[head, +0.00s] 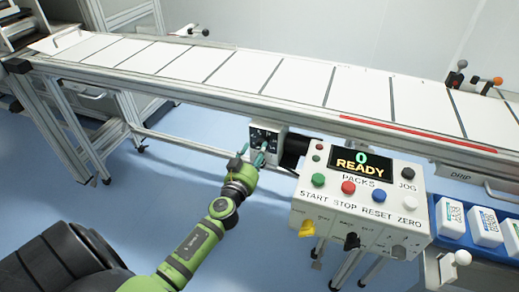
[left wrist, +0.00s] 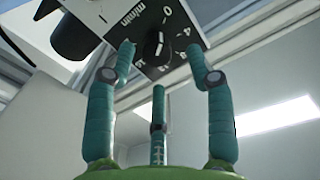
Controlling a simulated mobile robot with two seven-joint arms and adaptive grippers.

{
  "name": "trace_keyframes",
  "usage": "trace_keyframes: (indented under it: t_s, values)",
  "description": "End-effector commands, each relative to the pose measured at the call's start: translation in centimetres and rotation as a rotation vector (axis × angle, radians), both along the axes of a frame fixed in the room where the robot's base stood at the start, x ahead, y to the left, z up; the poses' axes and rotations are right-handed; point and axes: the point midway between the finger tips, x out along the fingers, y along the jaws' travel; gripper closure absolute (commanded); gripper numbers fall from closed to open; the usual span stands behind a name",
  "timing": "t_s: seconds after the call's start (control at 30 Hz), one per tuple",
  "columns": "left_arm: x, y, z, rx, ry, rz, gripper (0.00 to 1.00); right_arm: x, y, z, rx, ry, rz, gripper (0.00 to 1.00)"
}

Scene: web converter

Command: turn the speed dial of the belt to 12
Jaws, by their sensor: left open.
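The speed dial (left wrist: 153,47) is a black knob on a small box under the belt. The left wrist view shows a black scale around it with "m/min", 0, 4 and further marks. A white line on the knob appears to face near the 0. In the head view the dial box (head: 269,138) hangs below the belt's front rail, and my gripper partly covers it. My left gripper (head: 254,157) has its green fingers open in front of the box. In the left wrist view its fingertips (left wrist: 161,50) stand either side of the knob; contact cannot be told.
The belt (head: 200,58) runs across above the box. Right of my gripper is a control panel (head: 360,195) with coloured buttons and a display reading 0 READY. A blue tray (head: 449,240) with white packs is at the far right.

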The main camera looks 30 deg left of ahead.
Motion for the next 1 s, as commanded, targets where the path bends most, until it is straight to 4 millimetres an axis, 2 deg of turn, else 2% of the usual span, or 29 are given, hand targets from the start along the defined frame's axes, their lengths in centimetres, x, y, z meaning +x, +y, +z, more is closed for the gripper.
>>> trace_keyframes:
  t_s: [0.03, 0.2, 0.47, 0.57, 0.6, 1.0]
  values:
    - [0.7, 0.1, 0.0, 0.001, -0.001, -0.001, 0.46, -0.5, 0.0, 0.0, 0.000, 0.009, -0.001, 0.53]
    - [1.8, 0.4, 0.0, 0.001, 0.001, -0.001, 0.46, -1.3, -0.2, 0.0, -0.002, 0.021, -0.002, 0.53]
    - [1.9, 0.4, -0.1, -0.001, 0.002, -0.002, 0.46, -1.3, -1.0, 0.0, -0.014, 0.021, -0.006, 0.53]
    - [1.9, 0.4, -0.1, -0.001, 0.002, -0.002, 0.82, -1.1, -1.3, 0.0, -0.017, 0.020, -0.006, 0.53]
    - [1.9, 0.4, -0.1, 0.000, 0.001, -0.002, 0.98, -1.0, -1.4, 0.0, -0.019, 0.018, -0.007, 0.53]
    - [2.0, 0.4, 0.1, 0.009, -0.001, -0.001, 1.00, 0.1, -1.4, 0.1, -0.019, 0.003, -0.005, 0.53]
